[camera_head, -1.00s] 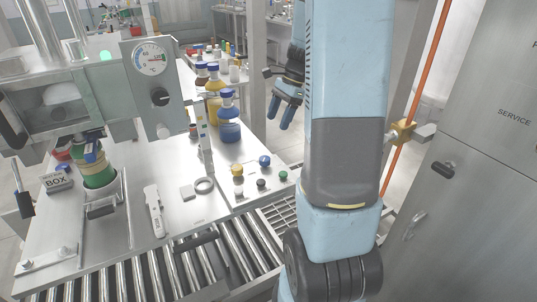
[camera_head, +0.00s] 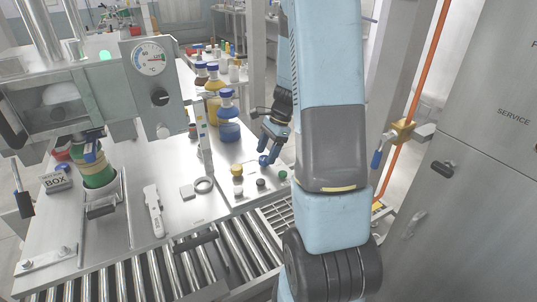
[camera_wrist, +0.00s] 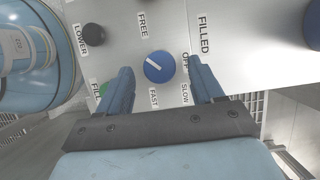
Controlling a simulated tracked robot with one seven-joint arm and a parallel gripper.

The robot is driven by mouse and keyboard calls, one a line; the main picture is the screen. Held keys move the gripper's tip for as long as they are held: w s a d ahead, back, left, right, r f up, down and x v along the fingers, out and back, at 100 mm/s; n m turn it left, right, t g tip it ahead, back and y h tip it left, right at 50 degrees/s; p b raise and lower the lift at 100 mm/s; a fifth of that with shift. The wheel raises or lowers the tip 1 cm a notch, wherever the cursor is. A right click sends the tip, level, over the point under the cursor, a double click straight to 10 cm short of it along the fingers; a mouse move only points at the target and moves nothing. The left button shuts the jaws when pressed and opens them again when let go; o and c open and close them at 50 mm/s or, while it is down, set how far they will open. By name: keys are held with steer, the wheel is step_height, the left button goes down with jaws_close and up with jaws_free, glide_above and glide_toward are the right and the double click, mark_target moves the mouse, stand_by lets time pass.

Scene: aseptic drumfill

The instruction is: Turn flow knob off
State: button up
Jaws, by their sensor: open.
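The blue flow knob (camera_wrist: 158,67) sits on a pale panel with the labels OFF, SLOW and FAST around its right and lower sides. A white pointer line on it slants from upper left to lower right. In the head view the knob (camera_head: 264,160) is at the back of the small control panel. My gripper (camera_wrist: 160,66) is open, with one finger on each side of the knob. Gaps show between the fingers and the knob. In the head view my gripper (camera_head: 269,150) points down just above the knob; contact cannot be told.
A black knob (camera_wrist: 93,35) marked LOWER and a partly hidden green button (camera_wrist: 104,89) marked FILL lie left of the blue knob. Blue-capped bottles (camera_head: 228,118) stand behind the panel. A steel cabinet (camera_head: 470,150) is at the right. Rollers (camera_head: 150,275) run along the front.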

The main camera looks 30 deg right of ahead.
steer(key=shift+x, duration=0.75)
